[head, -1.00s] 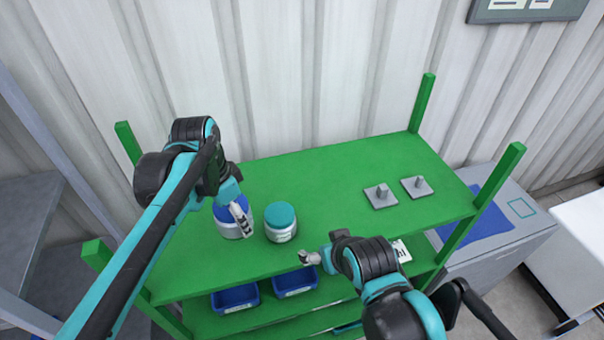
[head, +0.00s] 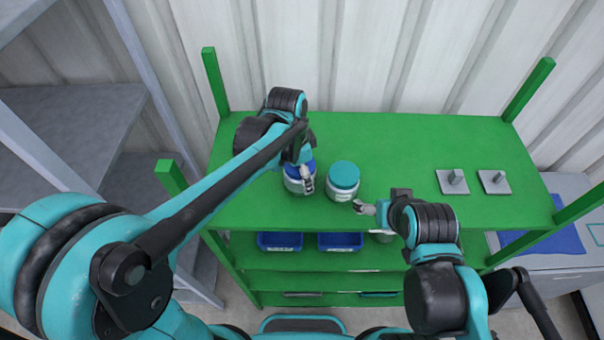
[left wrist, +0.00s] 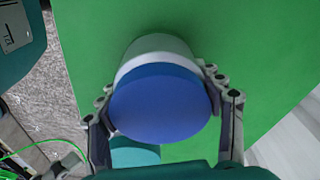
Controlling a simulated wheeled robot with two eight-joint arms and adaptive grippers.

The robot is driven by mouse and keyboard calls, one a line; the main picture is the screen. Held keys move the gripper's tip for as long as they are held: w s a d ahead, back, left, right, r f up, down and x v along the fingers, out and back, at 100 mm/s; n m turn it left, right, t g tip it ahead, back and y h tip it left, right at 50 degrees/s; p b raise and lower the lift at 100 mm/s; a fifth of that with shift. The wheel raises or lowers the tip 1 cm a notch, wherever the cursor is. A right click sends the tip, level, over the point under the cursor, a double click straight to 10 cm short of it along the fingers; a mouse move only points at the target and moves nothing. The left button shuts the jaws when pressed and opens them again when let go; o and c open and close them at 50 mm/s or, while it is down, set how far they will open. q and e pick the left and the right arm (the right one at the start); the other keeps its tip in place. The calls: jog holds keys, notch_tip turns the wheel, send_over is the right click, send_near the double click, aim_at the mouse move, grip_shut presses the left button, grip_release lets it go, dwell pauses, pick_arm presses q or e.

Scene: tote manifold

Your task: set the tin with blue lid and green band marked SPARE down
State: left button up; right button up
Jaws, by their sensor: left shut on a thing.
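A tin with a blue lid (head: 293,171) and a pale body is at the left part of the green shelf's top board. My left gripper (head: 307,180) is shut on it; in the left wrist view the two fingers (left wrist: 165,108) clasp its sides around the blue lid (left wrist: 160,103). The tin looks upright and at or close to the board; I cannot tell whether it touches. Its band and marking are not readable. My right gripper (head: 363,208) is near the board's front edge, too small to tell open or shut, and apart from the tins.
A tin with a teal lid (head: 343,175) stands just right of the blue-lidded tin. Two grey plates with pegs (head: 453,182) (head: 494,182) lie at the right. The board's back and middle are clear. Blue bins (head: 280,241) (head: 340,241) sit on the level below. Corner posts (head: 215,82) rise above the board.

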pick_arm(q)
jog(key=shift+f, duration=0.45)
jog(key=shift+w+f, duration=0.1)
jog(key=shift+w, duration=0.05)
pick_arm(e)
jog(key=shift+w, duration=0.2)
pick_arm(q)
jog(key=shift+f, duration=0.1)
pick_arm(e)
jog(key=shift+s+f, duration=0.1)
pick_arm(q)
jog(key=o, duration=1.2)
jog(key=shift+r, duration=0.45)
jog(key=r, duration=0.3)
jog(key=a+r, duration=0.1)
jog(key=r, duration=0.7)
jog(key=shift+s+a+r, duration=0.2)
jog(key=shift+s, duration=0.15)
